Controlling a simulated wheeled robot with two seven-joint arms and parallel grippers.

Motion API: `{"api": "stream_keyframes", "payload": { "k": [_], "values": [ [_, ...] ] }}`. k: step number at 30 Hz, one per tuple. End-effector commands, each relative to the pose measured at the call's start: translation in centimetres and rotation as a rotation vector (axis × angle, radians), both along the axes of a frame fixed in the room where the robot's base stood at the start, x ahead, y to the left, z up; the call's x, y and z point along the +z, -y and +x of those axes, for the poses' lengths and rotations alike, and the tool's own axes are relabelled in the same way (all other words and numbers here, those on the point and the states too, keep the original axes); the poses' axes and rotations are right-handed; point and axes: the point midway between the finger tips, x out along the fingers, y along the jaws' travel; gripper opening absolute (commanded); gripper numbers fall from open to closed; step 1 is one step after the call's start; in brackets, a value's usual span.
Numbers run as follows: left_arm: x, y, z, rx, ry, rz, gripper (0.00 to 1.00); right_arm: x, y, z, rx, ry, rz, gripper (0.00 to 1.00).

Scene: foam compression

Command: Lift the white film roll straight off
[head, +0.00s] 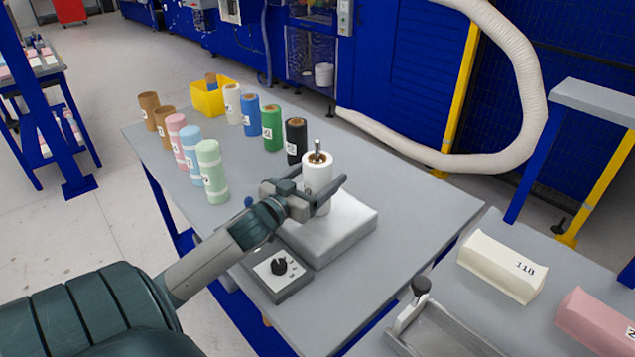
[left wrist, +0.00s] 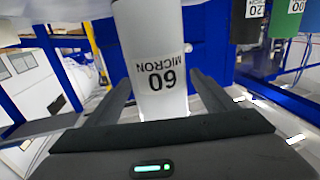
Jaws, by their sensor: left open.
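The white film roll (head: 318,168) stands upright on a metal spindle (head: 317,146) above a grey-white machine base (head: 345,230). In the left wrist view the roll (left wrist: 150,40) carries a label reading "60 MICRON". My left gripper (head: 326,186) is open, with one finger on each side of the roll. The left wrist view shows gaps between the fingers (left wrist: 163,90) and the roll. The roll's lower end is partly hidden by the gripper in the head view. My right gripper is not in view.
A control box with a black knob (head: 278,267) sits in front of the base. Black (head: 296,142), green (head: 272,128), blue (head: 250,115) and other rolls stand behind and left on the table, near a yellow bin (head: 207,98). Foam blocks (head: 502,266) lie at right.

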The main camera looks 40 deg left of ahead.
Motion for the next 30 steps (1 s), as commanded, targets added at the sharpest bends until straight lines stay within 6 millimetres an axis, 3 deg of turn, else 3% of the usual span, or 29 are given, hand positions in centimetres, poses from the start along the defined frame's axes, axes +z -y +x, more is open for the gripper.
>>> {"api": "stream_keyframes", "payload": {
  "k": [11, 18, 30],
  "values": [
    [-0.04, 0.01, -0.04, 0.0, 0.0, 0.0, 0.77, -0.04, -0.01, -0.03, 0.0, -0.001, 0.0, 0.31],
    [-0.04, 0.01, -0.04, 0.0, 0.0, 0.0, 0.22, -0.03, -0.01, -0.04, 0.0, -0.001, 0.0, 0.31],
    [0.53, 0.01, -0.02, -0.001, 0.004, 0.002, 0.21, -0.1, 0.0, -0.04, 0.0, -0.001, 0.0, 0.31]
  ]
}}
